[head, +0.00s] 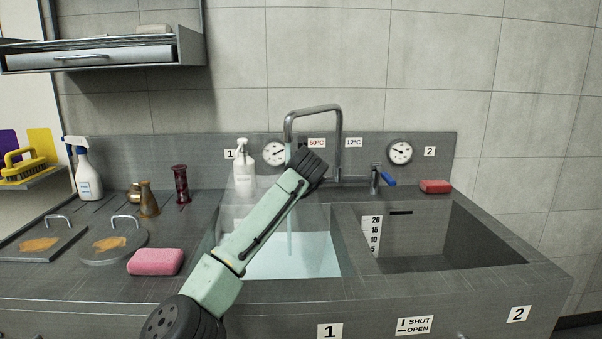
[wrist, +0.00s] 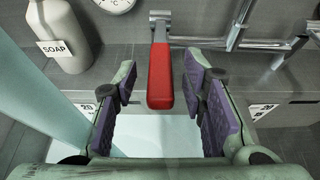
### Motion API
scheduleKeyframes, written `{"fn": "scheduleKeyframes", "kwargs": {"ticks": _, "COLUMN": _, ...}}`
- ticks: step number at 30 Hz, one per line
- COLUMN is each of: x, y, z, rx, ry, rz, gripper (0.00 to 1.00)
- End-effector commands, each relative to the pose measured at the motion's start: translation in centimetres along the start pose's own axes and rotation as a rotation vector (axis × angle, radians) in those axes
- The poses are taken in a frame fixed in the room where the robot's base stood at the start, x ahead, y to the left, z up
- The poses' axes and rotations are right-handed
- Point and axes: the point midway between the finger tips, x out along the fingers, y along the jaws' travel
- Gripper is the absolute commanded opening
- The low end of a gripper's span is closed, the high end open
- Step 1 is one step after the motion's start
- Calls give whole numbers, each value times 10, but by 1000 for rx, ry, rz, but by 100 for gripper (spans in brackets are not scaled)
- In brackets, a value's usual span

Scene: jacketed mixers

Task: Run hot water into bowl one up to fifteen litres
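Bowl one (head: 325,225) is the left bowl of the steel sink and holds pale water (head: 300,260). A thin stream (head: 289,240) falls into it from the spout (head: 288,125). In the wrist view a scale plate marked 20 (wrist: 88,107) shows partly behind a finger; the water level cannot be read. The red hot lever (wrist: 160,75) points toward the camera. My gripper (wrist: 163,92) is open, its purple pads on either side of the lever with gaps visible. The 60°C label (head: 316,143) is above.
The blue cold lever (head: 388,179) is right of the spout. Bowl two (head: 430,235) looks empty, with a 5–20 scale (head: 372,235). A soap bottle (head: 244,170) stands behind bowl one. A pink sponge (head: 155,262) and lids (head: 113,243) lie left; a red sponge (head: 435,186) lies right.

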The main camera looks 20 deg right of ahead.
Motion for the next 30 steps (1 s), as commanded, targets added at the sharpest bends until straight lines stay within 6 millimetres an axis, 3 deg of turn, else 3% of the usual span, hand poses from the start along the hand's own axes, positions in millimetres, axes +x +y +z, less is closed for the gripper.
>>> {"fn": "scheduleKeyframes", "kwargs": {"ticks": 5, "x": 0, "y": 0, "z": 0, "rx": 0, "ry": 0, "rz": 0, "gripper": 38}}
{"fn": "scheduleKeyframes", "kwargs": {"ticks": 22, "x": 0, "y": 0, "z": 0, "rx": 0, "ry": 0, "rz": 0, "gripper": 1}}
{"fn": "scheduleKeyframes", "kwargs": {"ticks": 30, "x": 0, "y": 0, "z": 0, "rx": 0, "ry": 0, "rz": 0, "gripper": 0}}
